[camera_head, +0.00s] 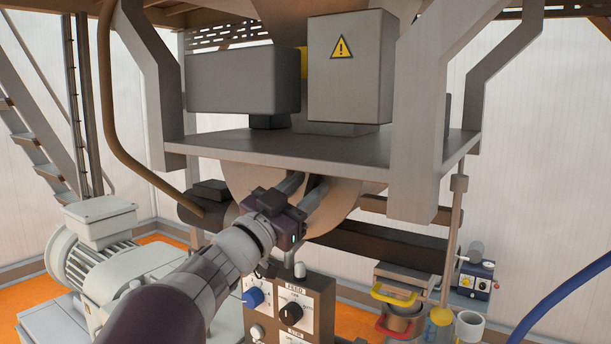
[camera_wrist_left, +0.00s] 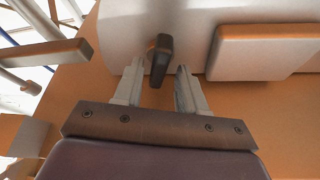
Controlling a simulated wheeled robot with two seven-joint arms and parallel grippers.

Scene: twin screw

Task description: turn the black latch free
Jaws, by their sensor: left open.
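The black latch (camera_wrist_left: 159,60) shows in the left wrist view as a short dark handle with a brownish end, on a pale curved surface. My left gripper (camera_wrist_left: 159,67) is open, with one finger on each side of the latch's lower part. Small gaps show between the fingers and the latch, so it does not look gripped. In the head view my left gripper (camera_head: 308,182) reaches up under the grey shelf, in front of the big round metal body (camera_head: 240,178). I cannot clearly make out the latch there. My right gripper is not in view.
The grey shelf (camera_head: 280,150) with boxes is just above my left gripper. A control box with a blue knob (camera_head: 254,297) and a black knob (camera_head: 291,312) stands below. A pale motor (camera_head: 100,245) is at left. A pale block (camera_wrist_left: 265,52) sits right of the latch.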

